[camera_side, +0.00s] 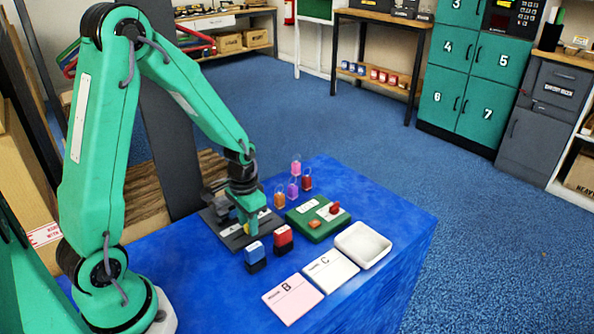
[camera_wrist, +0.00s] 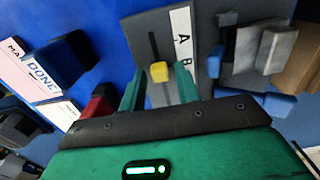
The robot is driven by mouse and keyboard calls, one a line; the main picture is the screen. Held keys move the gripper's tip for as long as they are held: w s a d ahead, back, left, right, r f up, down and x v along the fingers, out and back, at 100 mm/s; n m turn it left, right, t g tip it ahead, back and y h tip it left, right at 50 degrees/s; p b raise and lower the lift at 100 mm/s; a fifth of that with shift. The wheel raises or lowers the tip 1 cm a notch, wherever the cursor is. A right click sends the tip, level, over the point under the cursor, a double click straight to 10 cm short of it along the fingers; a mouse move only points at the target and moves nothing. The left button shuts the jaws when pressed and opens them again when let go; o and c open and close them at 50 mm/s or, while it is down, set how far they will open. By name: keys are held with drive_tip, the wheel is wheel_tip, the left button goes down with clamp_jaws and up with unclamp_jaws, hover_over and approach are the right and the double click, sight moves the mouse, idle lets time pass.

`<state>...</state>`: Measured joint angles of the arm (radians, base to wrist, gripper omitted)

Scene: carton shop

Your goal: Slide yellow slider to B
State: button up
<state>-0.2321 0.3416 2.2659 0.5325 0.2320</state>
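The yellow slider (camera_wrist: 159,72) is a small knob on a dark slot in a grey panel (camera_wrist: 143,28). A white strip (camera_wrist: 183,40) beside the slot bears the letters A and B. In the wrist view the knob lies part-way along the slot, closer to the level of B than of A. My gripper (camera_wrist: 158,76) is open, one green finger on each side of the knob, with gaps visible. In the side view my gripper (camera_side: 249,224) points down over the panel (camera_side: 234,237) and mostly hides the slider. Whether the fingers touch the knob is not shown.
A blue stamp (camera_side: 254,256) and a red stamp (camera_side: 283,240) stand in front of the panel. A green box (camera_side: 316,222), a white tray (camera_side: 363,244) and cards B (camera_side: 292,299) and C (camera_side: 331,270) lie to the right. A grey clamp-like fixture (camera_wrist: 250,45) adjoins the panel.

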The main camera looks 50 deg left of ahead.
drive_tip(key=shift+o, duration=0.3)
drive_tip(key=shift+r, duration=3.9)
drive_tip(key=s+d+r+t, duration=0.2)
drive_tip(key=s+d+r, duration=0.2)
drive_tip(key=r, duration=0.3)
drive_tip(key=s+d+r+t, duration=0.3)
drive_tip(key=s+r, duration=0.3)
drive_tip(key=r, duration=0.2)
drive_tip(key=shift+s+d+t, duration=0.3)
drive_tip(key=shift+s+d, duration=0.05)
drive_tip(key=shift+d, duration=0.05)
